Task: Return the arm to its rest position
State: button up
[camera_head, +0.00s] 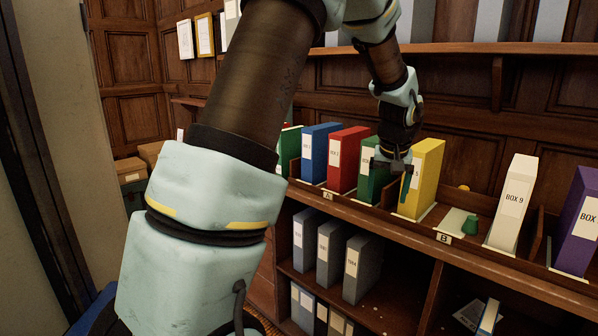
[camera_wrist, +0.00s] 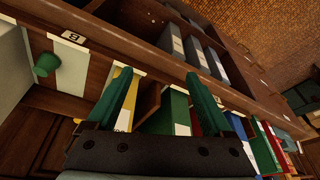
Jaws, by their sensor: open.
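My gripper (camera_head: 391,172) hangs at the end of my bent arm, in front of the upper shelf's row of box files. In the head view it is over the green box (camera_head: 368,186) and the left edge of the yellow box (camera_head: 426,172). In the wrist view my gripper (camera_wrist: 160,92) has its two green fingers spread wide with nothing held between them. Beyond the fingers, parts of the yellow box (camera_wrist: 122,82) and the green box (camera_wrist: 172,110) show. I cannot tell whether a finger touches either box.
A blue box (camera_head: 321,150) and a red box (camera_head: 347,158) stand left of the green one. A small green object (camera_head: 470,225), white BOX 9 (camera_head: 512,205) and a purple box (camera_head: 578,225) are to the right. Grey files (camera_head: 362,270) stand below. An upper shelf (camera_head: 470,48) runs behind my arm.

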jog(key=s+a+f, duration=0.1)
jog(key=s+a, duration=0.4)
jog(key=a, duration=0.4)
jog(key=s+a+f+n+g, duration=0.1)
jog(key=s+a, duration=0.4)
jog(key=a, duration=0.5)
jog(key=s+a+f+n, duration=0.1)
jog(key=s+a+f, duration=0.1)
jog(key=s+a, duration=0.4)
jog(key=a, duration=0.3)
jog(key=shift+a+g+y, duration=0.15)
jog(key=shift+g+y, duration=0.15)
jog(key=shift+g, duration=0.1)
jog(key=shift+f, duration=0.1)
